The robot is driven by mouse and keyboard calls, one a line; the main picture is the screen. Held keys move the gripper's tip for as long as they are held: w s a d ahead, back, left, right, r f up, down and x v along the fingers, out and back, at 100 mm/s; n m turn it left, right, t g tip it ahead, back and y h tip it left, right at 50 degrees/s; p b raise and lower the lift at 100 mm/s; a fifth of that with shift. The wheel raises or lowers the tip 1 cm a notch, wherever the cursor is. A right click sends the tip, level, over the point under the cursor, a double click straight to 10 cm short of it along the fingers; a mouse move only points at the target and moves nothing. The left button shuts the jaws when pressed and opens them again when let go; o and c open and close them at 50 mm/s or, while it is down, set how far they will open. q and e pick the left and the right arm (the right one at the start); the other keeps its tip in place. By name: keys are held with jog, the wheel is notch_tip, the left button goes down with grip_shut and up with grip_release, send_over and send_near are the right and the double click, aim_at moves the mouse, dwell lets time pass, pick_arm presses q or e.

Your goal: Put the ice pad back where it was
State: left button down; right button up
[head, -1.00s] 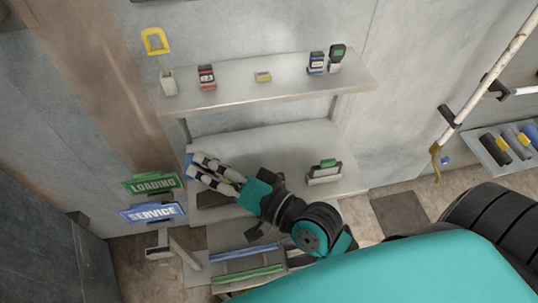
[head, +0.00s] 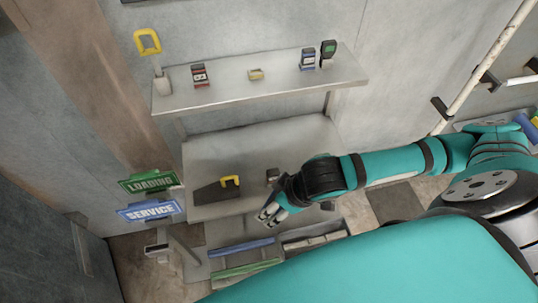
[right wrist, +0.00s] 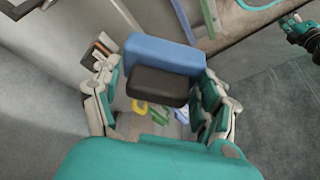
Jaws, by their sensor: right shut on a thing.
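My right gripper (head: 268,213) hangs over the front of the lower shelf in the head view, its arm reaching in from the right. In the right wrist view its fingers (right wrist: 157,100) are closed from both sides around a blue pad (right wrist: 163,52), which I take to be the ice pad. A dark block (right wrist: 157,87) sits in front of the pad; I cannot tell whether it is part of it. In the head view the hand hides the pad. A teal and dark hand, apparently my left gripper (right wrist: 300,30), shows small at the wrist view's upper right; its jaws are unclear.
The upper shelf (head: 290,88) holds several small items. A yellow-handled dark plate (head: 214,192) lies on the lower shelf (head: 250,145). Below are blue (head: 240,247) and green (head: 246,269) bars. LOADING (head: 150,182) and SERVICE (head: 150,211) signs stand at left.

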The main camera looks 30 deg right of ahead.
jog(key=shift+h, duration=0.4)
jog(key=d, duration=0.2)
jog(key=w+d, duration=0.1)
jog(key=shift+w+d+r+p, duration=0.15)
jog(key=shift+w+d+p, duration=0.05)
jog(key=shift+d+p, duration=0.2)
jog(key=w+d+f+p, duration=0.1)
jog(key=w, duration=0.4)
jog(key=w+d+p, duration=0.2)
jog(key=w, duration=0.4)
jog(key=w+d+f+p, duration=0.1)
jog(key=w+p, duration=0.1)
jog(key=w, duration=0.4)
jog(key=shift+w+d+f, duration=0.1)
jog(key=shift+d+f, duration=0.05)
jog(key=shift+f, duration=0.2)
notch_tip(320, 180, down, 4)
jog(key=shift+p, duration=0.75)
jog(key=shift+w+f, duration=0.1)
jog(key=shift+w, duration=0.25)
pick_arm(q)
notch_tip(320, 180, up, 7)
jog(key=s, duration=0.1)
jog(key=shift+r, duration=0.2)
pick_arm(e)
jog(key=shift+d+f, duration=0.1)
jog(key=shift+f, duration=0.1)
jog(key=o, duration=1)
